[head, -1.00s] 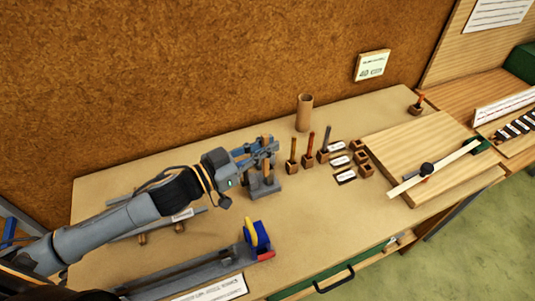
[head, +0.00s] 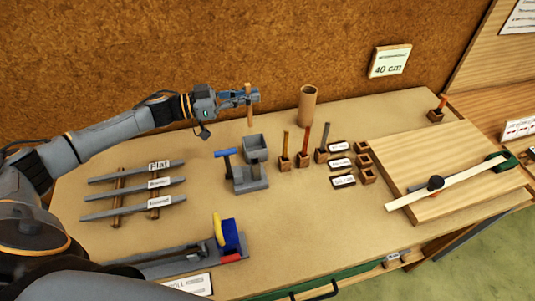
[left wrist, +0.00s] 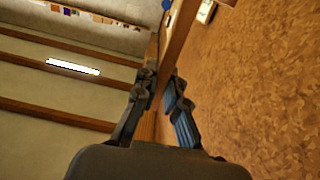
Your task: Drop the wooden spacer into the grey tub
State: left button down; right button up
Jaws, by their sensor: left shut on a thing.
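The wooden spacer (head: 250,119) is a thin brown stick, held upright. My left gripper (head: 252,97) is shut on it, and its lower end hangs in the air. In the left wrist view the spacer (left wrist: 178,38) runs between the two fingers of my left gripper (left wrist: 160,88). The grey tub (head: 255,147) is a small open square box on the bench, just below the spacer in the head view. The spacer's end appears clear of the tub's rim. My right gripper is not in view.
Beside the tub stands a grey block with a blue-handled tool (head: 226,154). Several small wooden holders with sticks (head: 303,160) and a cardboard tube (head: 307,106) stand to the right. Grey bars (head: 135,187) lie on the left. A wooden board (head: 450,165) lies on the right.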

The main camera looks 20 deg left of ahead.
pick_arm(q)
notch_tip(320, 180, down, 10)
jog(key=a+b, duration=0.1)
jog(key=b, duration=0.7)
jog(key=shift+w, duration=0.25)
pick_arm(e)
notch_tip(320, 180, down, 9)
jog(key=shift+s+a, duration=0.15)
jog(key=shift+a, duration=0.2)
pick_arm(q)
jog(key=shift+r, duration=0.1)
jog(key=c, duration=1.3)
grip_release()
jog(key=shift+c, duration=0.2)
jog(key=shift+s+a, duration=0.1)
jog(key=shift+a, duration=0.05)
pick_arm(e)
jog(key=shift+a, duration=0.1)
pick_arm(q)
jog(key=v, duration=1.1)
jog(key=shift+s+a, duration=0.25)
jog(key=shift+a, duration=0.05)
